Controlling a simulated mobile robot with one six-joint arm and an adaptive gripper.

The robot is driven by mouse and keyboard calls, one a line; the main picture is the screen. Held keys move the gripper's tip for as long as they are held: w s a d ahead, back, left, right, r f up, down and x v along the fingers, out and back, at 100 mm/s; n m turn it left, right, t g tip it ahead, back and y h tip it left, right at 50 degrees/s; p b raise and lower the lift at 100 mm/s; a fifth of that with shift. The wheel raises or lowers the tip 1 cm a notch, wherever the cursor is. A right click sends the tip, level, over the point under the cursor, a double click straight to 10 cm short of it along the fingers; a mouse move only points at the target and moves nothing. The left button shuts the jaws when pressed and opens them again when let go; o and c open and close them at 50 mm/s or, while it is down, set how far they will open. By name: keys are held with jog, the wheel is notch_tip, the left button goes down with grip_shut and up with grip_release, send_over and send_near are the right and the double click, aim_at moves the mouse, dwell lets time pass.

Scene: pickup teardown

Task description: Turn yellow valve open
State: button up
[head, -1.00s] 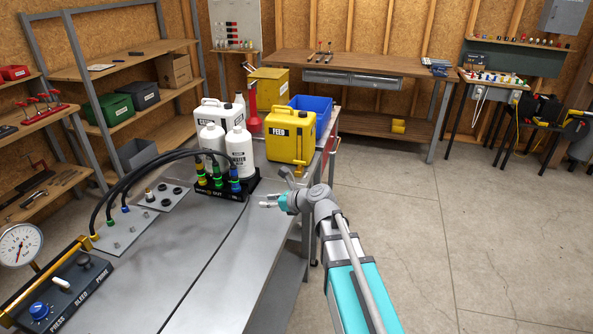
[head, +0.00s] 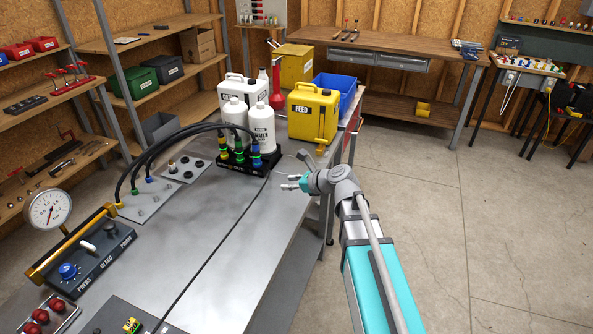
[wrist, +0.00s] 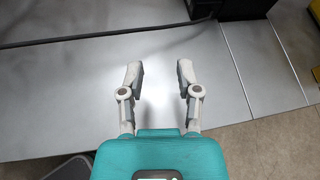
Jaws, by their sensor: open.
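I cannot tell for sure which part is the yellow valve. A yellow tap-like fitting (head: 320,150) shows low on the yellow FEED jug (head: 313,113), and a yellow fitting (head: 222,155) stands on a black block (head: 238,171) with green and blue ones. A small yellow piece with green (head: 132,325) is at the bottom edge. My gripper (head: 290,172) is open and empty over the metal bench's right edge, in front of the jug and right of the block. In the wrist view my gripper (wrist: 159,73) has both fingers apart with bare bench beyond; no valve is recognisable there.
White bottles (head: 260,128) and a blue bin (head: 337,92) stand near the jug. Black hoses (head: 160,150) arch left from the block. A gauge (head: 48,210) and control box (head: 88,258) occupy the bench's left. The bench top (head: 200,225) is mostly clear in the middle.

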aim_at(300, 222)
jog(key=s+f+n, duration=0.1)
jog(key=n, duration=0.1)
jog(key=s+d+f+n+g+h, duration=0.1)
jog(key=s+n, duration=0.1)
jog(key=s+f+n+g+h, duration=0.1)
jog(key=f+n, duration=0.1)
jog(key=n, duration=0.1)
jog(key=shift+s+d+f, duration=0.1)
jog(key=shift+s+d, duration=0.1)
jog(key=shift+s, duration=0.15)
jog(key=s+f+n, duration=0.1)
jog(key=s+d+f+n+g+h, duration=0.1)
jog(key=n, duration=0.1)
jog(key=s+d+f+n+g+h, duration=0.1)
jog(key=n, duration=0.1)
jog(key=shift+s+d, duration=0.15)
jog(key=shift+s, duration=0.25)
jog(key=s+d+f+n+g+h, duration=0.3)
jog(key=s+d+n+h, duration=0.3)
jog(key=n, duration=0.6)
jog(key=shift+s+d+f+g, duration=0.15)
jog(key=shift+s+d+g, duration=0.25)
jog(key=shift+s+d, duration=1.2)
jog(key=shift+s+a, duration=0.2)
jog(key=shift+o, duration=0.9)
jog(key=shift+d, duration=0.1)
